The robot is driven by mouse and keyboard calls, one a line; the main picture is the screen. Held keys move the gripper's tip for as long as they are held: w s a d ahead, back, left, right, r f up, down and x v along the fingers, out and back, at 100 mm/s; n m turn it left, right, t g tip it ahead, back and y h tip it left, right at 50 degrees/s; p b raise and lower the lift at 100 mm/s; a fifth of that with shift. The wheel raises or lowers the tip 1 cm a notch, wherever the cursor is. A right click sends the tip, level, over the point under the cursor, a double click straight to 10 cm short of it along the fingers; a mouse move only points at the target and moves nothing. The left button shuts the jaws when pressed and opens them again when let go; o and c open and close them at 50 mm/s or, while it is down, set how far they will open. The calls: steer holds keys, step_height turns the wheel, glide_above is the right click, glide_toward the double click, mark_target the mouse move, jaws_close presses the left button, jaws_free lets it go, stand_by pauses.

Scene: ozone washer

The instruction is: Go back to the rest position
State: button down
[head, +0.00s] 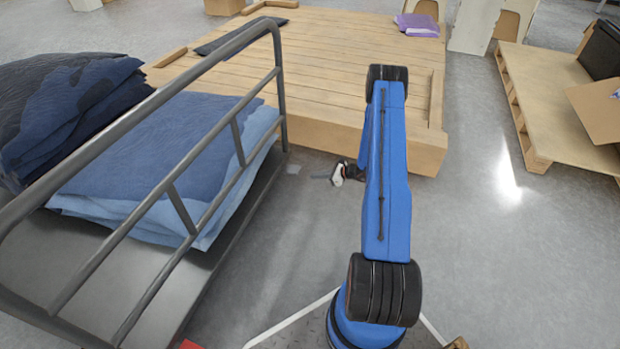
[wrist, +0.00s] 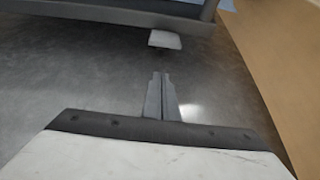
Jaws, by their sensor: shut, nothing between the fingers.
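My gripper (wrist: 161,76) is shut and empty in the wrist view, its two fingers together over bare grey floor. In the head view my blue arm reaches forward from the bottom centre to the front edge of the wooden platform. Part of the wrist end (head: 340,173) shows just left of the arm, low in front of the platform; the rest is hidden behind the arm. The fingertips are not clear in the head view.
A cart with a grey rail (head: 235,135) holds folded blue fabric stacks (head: 160,150) at left. The slatted wooden platform (head: 330,55) stands ahead, with a purple item (head: 417,25) on it. A pallet (head: 550,90) stands at right. Floor right of my arm is clear.

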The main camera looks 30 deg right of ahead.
steer(key=shift+v, duration=1.55)
steer(key=shift+w+a+r, duration=0.1)
steer(key=shift+r, duration=0.1)
steer(key=s+a+r+n+g+y, duration=0.15)
steer(key=a+r+n, duration=0.35)
steer(key=r, duration=0.6)
steer(key=s+a+r+n+g, duration=0.1)
steer(key=a+r+n+g, duration=0.15)
steer(key=a+r, duration=0.6)
steer(key=s+a+r+n+g, duration=0.15)
steer(key=a+r+n, duration=0.3)
steer(key=r, duration=0.75)
steer(key=s+a+r+n+g+h, duration=0.15)
steer(key=s+a+r+n, duration=0.25)
steer(key=s+a+r, duration=0.45)
steer(key=s+a+r+n+g+h, duration=0.1)
steer(key=s+a+r+n+h, duration=0.35)
steer(key=s+r, duration=0.85)
steer(key=s+r+n+t+h, duration=0.1)
steer(key=s+n, duration=0.3)
steer(key=s, duration=0.5)
steer(key=s+r+n+t+h, duration=0.1)
steer(key=s+n, duration=0.3)
steer(key=s, duration=0.6)
steer(key=shift+d+r+t+h, duration=0.45)
steer(key=shift+r+h, duration=0.2)
steer(key=shift+r, duration=0.1)
